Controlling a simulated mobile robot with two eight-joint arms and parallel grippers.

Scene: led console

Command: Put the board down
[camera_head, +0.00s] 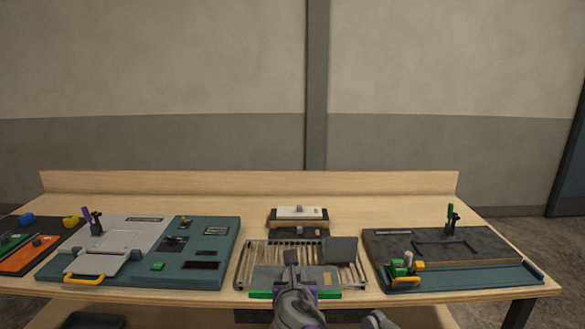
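The board (265,279) is a flat grey plate with green along its near edge and a small orange part on its right. It lies level over the near part of a slatted metal rack (243,270) at the table's front edge. My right gripper (291,262) comes up from the bottom middle and appears shut on the board. The wrist hides the middle of the near edge. I cannot tell whether the board touches the rack. My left gripper is not in view.
A dark grey square piece (341,248) stands at the rack's right. A white-topped block (298,213) is behind it. A teal console (215,256) is on the left. A dark panel in a teal tray (470,278) is on the right. Bare wood (350,215) shows behind.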

